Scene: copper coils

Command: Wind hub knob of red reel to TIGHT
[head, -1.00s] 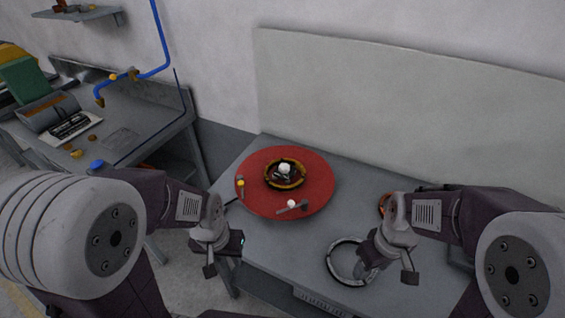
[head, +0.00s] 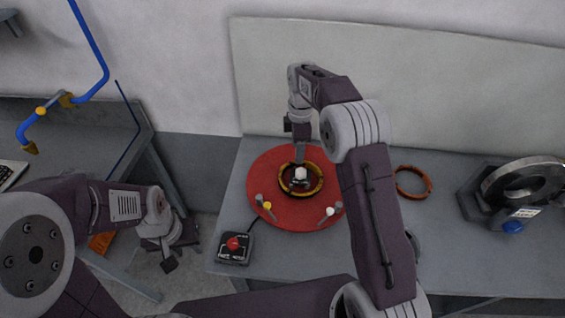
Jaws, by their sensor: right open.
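The red reel (head: 268,170) lies flat on the grey table. At its middle is a dark hub with an orange-brown coil (head: 283,184) around it. A white-topped hub knob (head: 300,173) sits in the centre. My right gripper (head: 299,160) points down at the hub from its far side, its fingers open close to the knob; I cannot tell whether they touch it. No TIGHT mark can be read. My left gripper (head: 170,250) hangs to the left of the table, away from the reel; its jaws are too small to judge.
A yellow-tipped lever (head: 266,206) and a white-tipped lever (head: 328,212) stand on the reel's near side. A box with a red button (head: 234,244) sits at the table's front left. A copper ring (head: 413,182) and a dark machine (head: 515,190) are to the right.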

